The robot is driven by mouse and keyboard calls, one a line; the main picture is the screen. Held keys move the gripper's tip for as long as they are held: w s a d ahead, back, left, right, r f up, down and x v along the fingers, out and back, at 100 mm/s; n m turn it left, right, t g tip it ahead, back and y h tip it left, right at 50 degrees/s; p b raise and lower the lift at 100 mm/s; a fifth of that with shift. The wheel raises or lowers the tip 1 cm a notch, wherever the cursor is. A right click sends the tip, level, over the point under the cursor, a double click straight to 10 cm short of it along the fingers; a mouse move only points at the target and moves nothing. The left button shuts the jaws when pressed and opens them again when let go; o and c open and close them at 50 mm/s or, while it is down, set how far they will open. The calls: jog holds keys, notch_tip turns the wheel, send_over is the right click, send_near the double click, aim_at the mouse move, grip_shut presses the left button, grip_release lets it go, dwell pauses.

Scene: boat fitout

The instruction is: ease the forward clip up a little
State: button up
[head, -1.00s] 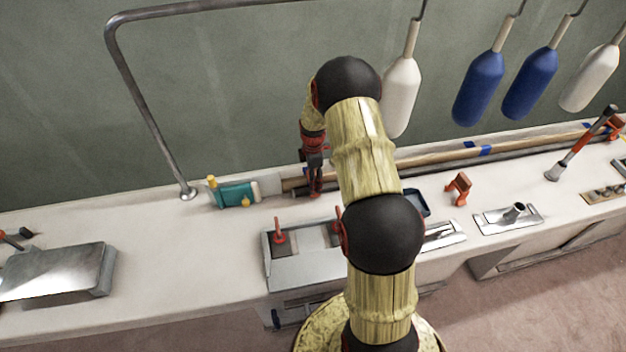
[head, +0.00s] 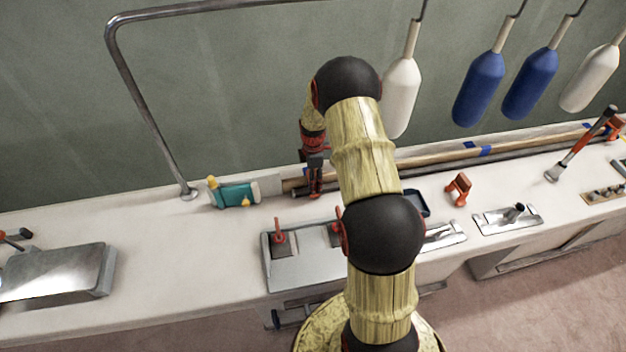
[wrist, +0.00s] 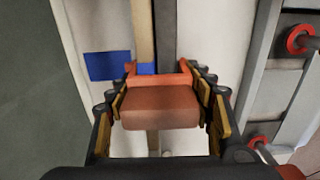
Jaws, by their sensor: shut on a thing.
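An orange-red clip (wrist: 160,108) sits between my gripper's (wrist: 160,118) two padded fingers in the wrist view, one finger against each side. The clip lies across a wooden strip (wrist: 143,35) and a dark strip beside it. In the head view my gripper (head: 314,188) points down at the left end of the long wooden strip (head: 430,158) along the back of the counter. My arm stands in front of part of the strip. The clip's underside and its seating on the strip are hidden.
A teal-and-yellow object (head: 236,196) stands just left of my gripper. A sink-like metal unit (head: 298,268) with red handles is in front. Another orange clip (head: 459,189) stands on the counter to the right. A metal rail (head: 150,110) rises at left; bottle-shaped fenders (head: 478,88) hang at right.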

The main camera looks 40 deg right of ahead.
jog(key=shift+w+r, duration=0.1)
jog(key=shift+r, duration=0.55)
jog(key=o, duration=1.1)
jog(key=shift+c, duration=0.2)
jog(key=o, duration=0.5)
jog(key=shift+f, duration=0.1)
notch_tip(320, 180, up, 12)
